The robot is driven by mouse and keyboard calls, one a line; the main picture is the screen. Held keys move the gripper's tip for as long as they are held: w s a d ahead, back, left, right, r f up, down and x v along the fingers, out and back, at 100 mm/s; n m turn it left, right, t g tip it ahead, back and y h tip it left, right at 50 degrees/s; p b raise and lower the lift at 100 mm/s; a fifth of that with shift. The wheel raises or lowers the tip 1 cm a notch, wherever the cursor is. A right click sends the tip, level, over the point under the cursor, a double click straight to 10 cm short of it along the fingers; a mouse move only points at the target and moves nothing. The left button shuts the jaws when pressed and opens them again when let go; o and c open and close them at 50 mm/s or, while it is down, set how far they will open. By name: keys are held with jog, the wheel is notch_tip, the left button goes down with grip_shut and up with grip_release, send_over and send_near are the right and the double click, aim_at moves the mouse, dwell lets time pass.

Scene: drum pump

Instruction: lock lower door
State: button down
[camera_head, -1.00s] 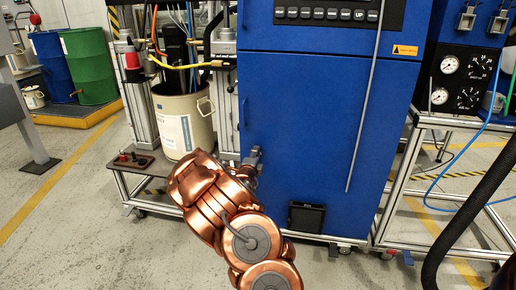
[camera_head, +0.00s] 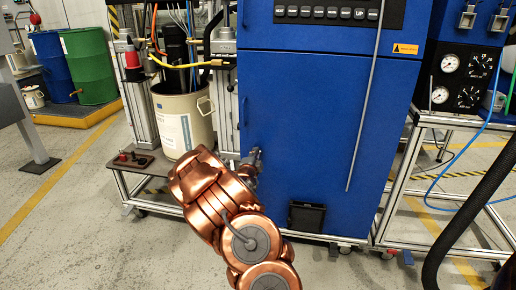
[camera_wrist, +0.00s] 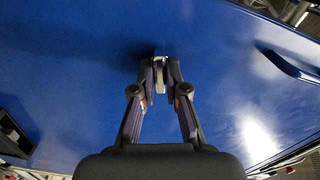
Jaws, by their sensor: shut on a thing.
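The lower door (camera_head: 300,140) is the large blue panel of the cabinet, and it looks closed. My gripper (camera_head: 252,158) is at the door's left edge, partly hidden behind my copper-coloured arm. In the wrist view the blue door surface (camera_wrist: 80,60) fills most of the picture. There my gripper (camera_wrist: 160,75) has its fingertips close together on a small light metal piece, the lock key or latch (camera_wrist: 160,87), at the door's face. Most of that piece is hidden between the fingers. A blue door handle (camera_wrist: 285,65) shows at the right of the wrist view.
A beige bucket (camera_head: 183,122) stands on a low cart left of the cabinet. A thin grey rod (camera_head: 365,105) runs down in front of the door. A gauge panel (camera_head: 460,80) on a metal frame and a black hose (camera_head: 475,205) are at the right.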

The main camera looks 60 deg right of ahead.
jog(key=shift+n, duration=0.4)
